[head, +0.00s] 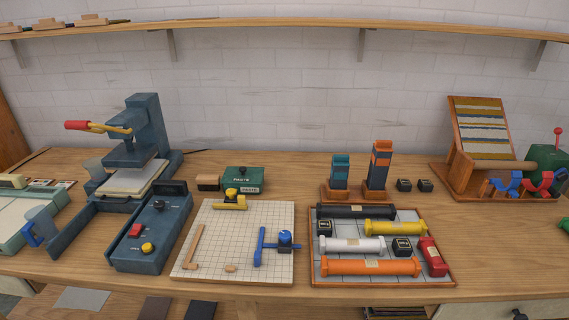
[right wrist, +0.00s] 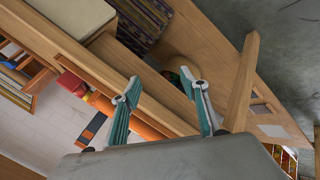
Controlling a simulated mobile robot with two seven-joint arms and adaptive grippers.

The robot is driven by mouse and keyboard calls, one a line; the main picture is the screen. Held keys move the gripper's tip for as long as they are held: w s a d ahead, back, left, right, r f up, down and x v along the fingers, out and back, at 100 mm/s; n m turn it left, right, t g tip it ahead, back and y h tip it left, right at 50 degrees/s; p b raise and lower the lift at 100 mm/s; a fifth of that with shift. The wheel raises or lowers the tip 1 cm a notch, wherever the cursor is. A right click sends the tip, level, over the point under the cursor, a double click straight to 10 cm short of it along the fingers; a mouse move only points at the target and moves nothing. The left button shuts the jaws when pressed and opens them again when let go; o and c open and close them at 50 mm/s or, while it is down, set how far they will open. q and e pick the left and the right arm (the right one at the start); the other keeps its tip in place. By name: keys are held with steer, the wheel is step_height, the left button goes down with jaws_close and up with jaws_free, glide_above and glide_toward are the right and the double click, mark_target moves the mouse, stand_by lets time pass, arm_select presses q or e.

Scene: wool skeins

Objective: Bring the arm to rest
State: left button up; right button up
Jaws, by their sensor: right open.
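My right gripper (right wrist: 159,80) shows in the right wrist view with its two teal fingers spread apart. I see nothing between them. It points past the front edge of the wooden workbench, with the bench's lower shelf and the floor beyond. The red and orange pieces (right wrist: 72,84) on the bench lie to the left in that view, apart from the fingers. Neither gripper shows in the head view, and my left gripper is in no frame.
On the bench (head: 340,302), a tray (head: 383,284) holds several coloured rolls and black blocks. A gridded board (head: 212,272) lies beside it. A blue-grey press (head: 147,130) stands left, a wooden rack (head: 480,130) right. A shelf (head: 270,25) runs along the wall.

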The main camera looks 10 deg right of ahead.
steer(key=a+f+m+t+y, duration=0.2)
steer(key=a+f+y, duration=0.4)
steer(key=a+f, duration=0.4)
steer(key=shift+w+a+f+m+t, duration=0.15)
steer(key=shift+a+f+m+t, duration=0.25)
steer(key=shift+a, duration=1.1)
steer(key=shift+r, duration=0.1)
